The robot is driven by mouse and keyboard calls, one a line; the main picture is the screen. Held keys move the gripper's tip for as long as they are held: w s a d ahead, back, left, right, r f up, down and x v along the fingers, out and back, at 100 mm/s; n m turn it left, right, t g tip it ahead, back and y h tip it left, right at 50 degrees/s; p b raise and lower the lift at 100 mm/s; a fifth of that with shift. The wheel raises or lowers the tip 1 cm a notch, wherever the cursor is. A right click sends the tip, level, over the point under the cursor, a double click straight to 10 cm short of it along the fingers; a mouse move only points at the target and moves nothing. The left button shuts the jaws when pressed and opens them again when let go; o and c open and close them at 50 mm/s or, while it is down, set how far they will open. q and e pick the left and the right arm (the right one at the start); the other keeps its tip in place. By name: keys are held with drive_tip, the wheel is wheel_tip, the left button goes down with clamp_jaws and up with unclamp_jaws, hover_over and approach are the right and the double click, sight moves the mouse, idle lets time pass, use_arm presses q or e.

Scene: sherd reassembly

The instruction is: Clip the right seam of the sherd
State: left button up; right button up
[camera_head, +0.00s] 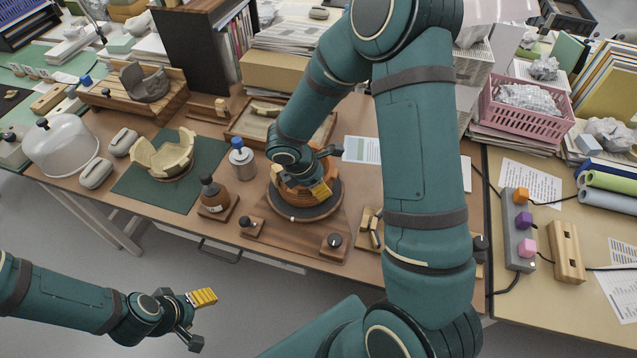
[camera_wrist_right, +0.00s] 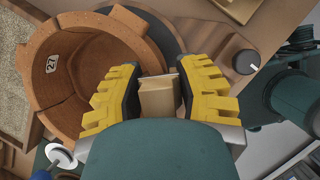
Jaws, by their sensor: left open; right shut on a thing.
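The brown pottery bowl (camera_head: 289,193) stands on a dark round turntable (camera_head: 305,213) at the table's front. In the right wrist view the bowl (camera_wrist_right: 88,118) bears a label reading 27, and its near-right wall is partly hidden by my fingers. My right gripper (camera_wrist_right: 160,82) is shut on a pale tan, block-like clip (camera_wrist_right: 158,98) at the bowl's right rim. I cannot tell whether the clip touches the rim, and the seam is not clear. My left gripper (camera_head: 203,320) is open and empty, over the floor in front of the table.
A dark knob (camera_head: 334,241) stands right of the turntable; a small wooden rack (camera_head: 369,230) lies beyond it. A brown bottle (camera_head: 214,192) and a blue-capped jar (camera_head: 241,160) stand to the left. A cream broken vessel (camera_head: 163,158) sits on a green mat (camera_head: 130,187).

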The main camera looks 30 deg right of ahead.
drive_tip(key=o, duration=0.8)
drive_tip(key=shift+r, duration=0.1)
drive_tip(key=v, duration=1.2)
